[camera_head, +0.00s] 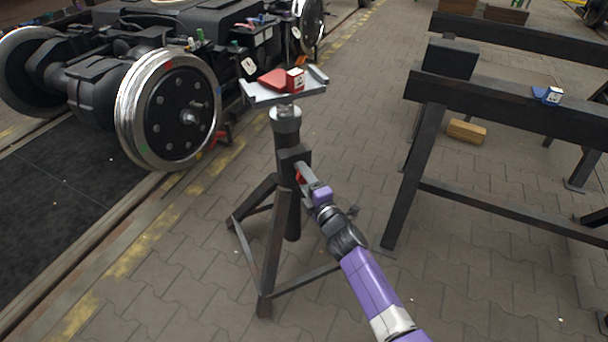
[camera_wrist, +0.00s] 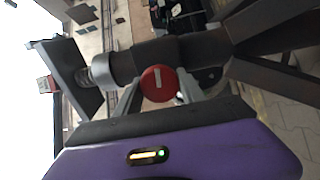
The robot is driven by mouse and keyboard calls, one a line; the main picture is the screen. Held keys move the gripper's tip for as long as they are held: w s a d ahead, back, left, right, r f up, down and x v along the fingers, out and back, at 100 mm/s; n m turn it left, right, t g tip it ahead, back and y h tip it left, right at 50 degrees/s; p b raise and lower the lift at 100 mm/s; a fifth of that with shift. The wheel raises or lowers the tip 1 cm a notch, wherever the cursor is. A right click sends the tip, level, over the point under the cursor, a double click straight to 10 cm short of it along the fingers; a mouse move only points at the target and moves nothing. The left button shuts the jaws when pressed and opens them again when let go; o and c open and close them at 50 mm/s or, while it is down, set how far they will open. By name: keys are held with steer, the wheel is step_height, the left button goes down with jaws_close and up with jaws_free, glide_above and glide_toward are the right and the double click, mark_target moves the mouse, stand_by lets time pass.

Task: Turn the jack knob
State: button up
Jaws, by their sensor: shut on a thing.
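The jack stand (camera_head: 287,130) is a dark tripod with a grey plate on top, standing on the paving in the middle of the head view. Its red round knob (camera_wrist: 158,83) sits on the side of the post, with a pale line across its face. In the head view only a small red part of the knob (camera_head: 299,178) shows beside my gripper. My gripper (camera_wrist: 158,92) is shut on the knob, one finger on each side of it. The line on the knob runs along the post's cross direction in the wrist view.
A red wedge and a small red-and-white block (camera_head: 295,79) lie on the jack's plate (camera_head: 262,95). A bogie with a large wheel (camera_head: 168,110) stands left on rails. A dark trestle (camera_head: 510,103) stands right, with a wooden block (camera_head: 466,131) beneath. Paving in front is clear.

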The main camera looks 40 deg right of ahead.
steer(key=m+p, duration=0.1)
steer(key=m, duration=0.3)
steer(key=shift+m+p, duration=0.3)
steer(key=shift+p, duration=0.1)
steer(key=m+p, duration=0.1)
steer(key=m, duration=0.2)
steer(key=shift+r+m+p, duration=0.1)
steer(key=shift+m+p, duration=0.25)
steer(key=shift+m, duration=0.05)
steer(key=m+p, duration=0.1)
steer(key=m, duration=0.3)
steer(key=shift+p, duration=0.4)
steer(key=shift+m+p, duration=0.6)
steer(key=shift+m, duration=1.4)
steer(key=o, duration=1.4)
steer(key=shift+c, duration=0.2)
steer(key=shift+s, duration=0.1)
